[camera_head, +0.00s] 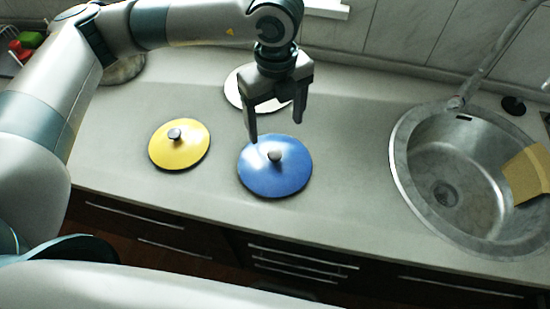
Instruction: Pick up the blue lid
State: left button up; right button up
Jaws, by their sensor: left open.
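The blue lid (272,177) lies flat on the grey counter, a round disc with a pale knob at its centre. My left gripper (275,130) is open, with its fingers pointing down over the far part of the blue lid. Nothing is between the fingers. The left finger's tip overlaps the lid's far edge in the picture; I cannot tell the height above it. My right gripper is not in view.
A yellow lid (179,145) lies left of the blue one, and a white lid (238,91) lies behind, partly hidden by my gripper. A steel sink (408,180) with a yellow sponge (527,174) is at the right. The counter between blue lid and sink is clear.

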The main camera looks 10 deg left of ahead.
pick_arm(q)
jog(key=p, duration=0.1)
send_over(274, 155)
jog(key=w, duration=0.1)
notch_tip(274, 155, down, 4)
jog(key=shift+f, duration=0.7)
jog(key=shift+p, duration=0.35)
jog(key=shift+s+f+p, duration=0.2)
jog(key=shift+f+p, duration=0.35)
jog(key=shift+f, duration=0.05)
jog(key=f, duration=0.1)
jog(key=f+p, duration=0.1)
jog(key=f, duration=0.1)
jog(key=shift+s+p, duration=0.2)
jog(key=shift+p, duration=0.1)
jog(key=shift+f, duration=0.55)
jog(key=c, duration=1.7)
